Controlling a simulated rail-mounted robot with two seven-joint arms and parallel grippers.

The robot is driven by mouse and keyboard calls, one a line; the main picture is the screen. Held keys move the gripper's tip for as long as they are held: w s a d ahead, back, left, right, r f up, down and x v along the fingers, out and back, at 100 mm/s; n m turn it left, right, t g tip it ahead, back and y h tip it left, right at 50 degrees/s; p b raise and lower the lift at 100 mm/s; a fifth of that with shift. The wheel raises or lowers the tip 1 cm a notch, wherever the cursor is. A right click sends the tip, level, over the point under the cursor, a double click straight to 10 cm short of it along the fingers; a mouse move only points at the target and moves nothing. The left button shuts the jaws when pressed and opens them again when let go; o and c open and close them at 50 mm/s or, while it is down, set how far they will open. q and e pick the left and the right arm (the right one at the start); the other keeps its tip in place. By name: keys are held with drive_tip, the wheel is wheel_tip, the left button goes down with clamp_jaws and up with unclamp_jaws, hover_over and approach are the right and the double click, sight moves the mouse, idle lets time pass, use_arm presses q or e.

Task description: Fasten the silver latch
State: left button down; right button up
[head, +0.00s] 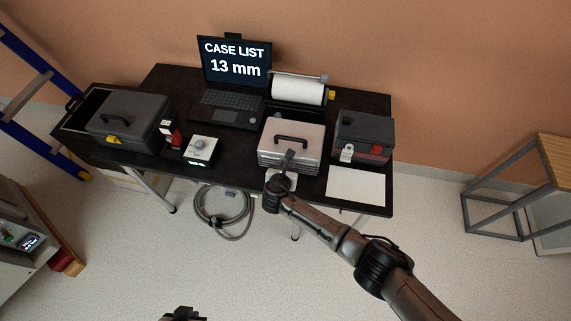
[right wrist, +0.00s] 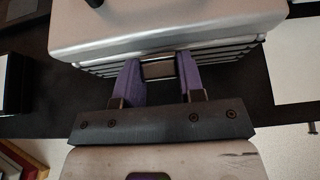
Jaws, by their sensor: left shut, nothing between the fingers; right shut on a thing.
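The silver case (head: 293,136) stands closed near the front of the black table, with a dark handle on its lid. Its front also shows in the right wrist view (right wrist: 150,32). My right gripper (right wrist: 161,75) is at that front, its purple fingers shut on a pale metal piece, seemingly the silver latch (right wrist: 158,69). The fingers hide its sides, and I cannot tell whether it is fastened. In the head view, my right arm partly covers the case front. My left gripper (head: 183,313) shows only as a dark bit at the bottom edge, shut and empty, away from the table.
A dark case (head: 365,127) with a pale latch and a red latch stands right of the silver case, behind a white sheet (head: 356,187). At left are another dark case (head: 127,120) and a small boxed device (head: 201,148). A laptop (head: 234,75) and paper roll (head: 298,89) stand behind.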

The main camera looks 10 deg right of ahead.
drive_tip(key=o, duration=0.9)
drive_tip(key=shift+o, duration=0.2)
drive_tip(key=shift+s+r, duration=0.15)
drive_tip(key=shift+s, duration=0.05)
drive_tip(key=p+v, duration=0.4)
drive_tip(key=v, duration=0.9)
drive_tip(key=shift+s+a, duration=0.15)
